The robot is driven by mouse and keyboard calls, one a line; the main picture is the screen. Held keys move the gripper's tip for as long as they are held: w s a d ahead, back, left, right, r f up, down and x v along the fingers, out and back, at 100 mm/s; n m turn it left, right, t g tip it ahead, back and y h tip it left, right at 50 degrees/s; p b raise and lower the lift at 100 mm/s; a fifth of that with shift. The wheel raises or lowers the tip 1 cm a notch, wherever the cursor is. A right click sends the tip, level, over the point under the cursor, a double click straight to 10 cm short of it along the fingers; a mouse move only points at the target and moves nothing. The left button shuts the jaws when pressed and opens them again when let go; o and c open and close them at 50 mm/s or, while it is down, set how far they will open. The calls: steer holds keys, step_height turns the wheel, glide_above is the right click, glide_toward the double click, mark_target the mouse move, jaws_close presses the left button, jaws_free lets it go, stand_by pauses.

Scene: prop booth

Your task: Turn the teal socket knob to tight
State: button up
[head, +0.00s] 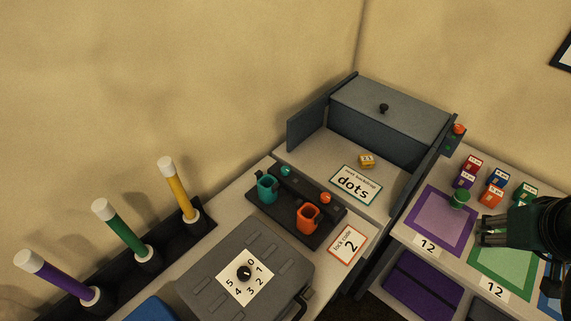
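The teal socket (267,189) stands on a dark block left of the middle of the head view. A small teal knob (286,170) sits just behind it on the same block. Which way the knob is turned is too small to tell. My gripper (484,232) is far to the right, over the green mat, well apart from the knob. It points left. Whether its fingers are open or shut is not clear from here.
An orange socket (307,219) and orange knob (326,198) share the block. A grey case (215,270) with a dial lies in front. Coloured rods (120,230) stand at left.

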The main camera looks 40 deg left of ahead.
steer(key=w+a+r+n+g+p, duration=0.1)
steer(key=w+a+n, duration=0.2)
steer(key=a, duration=0.4)
steer(key=w+a+r+n+g+p, duration=0.1)
steer(key=w+a+n+p, duration=0.15)
steer(key=a, duration=0.35)
steer(key=n+g+h+p, duration=0.1)
steer(key=n+g+p, duration=0.5)
steer(key=n, duration=1)
glide_toward(285, 169)
steer(key=shift+s+d+f+t+p, duration=0.1)
steer(key=shift+s+d+t+p, duration=0.1)
steer(key=shift+s+t+p, duration=0.8)
steer(key=shift+a+f, duration=0.25)
steer(key=shift+a, duration=0.05)
steer(key=shift+f, duration=0.1)
steer(key=shift+f+b, duration=0.4)
steer(key=shift+f, duration=3.4)
steer(key=shift+c, duration=0.5)
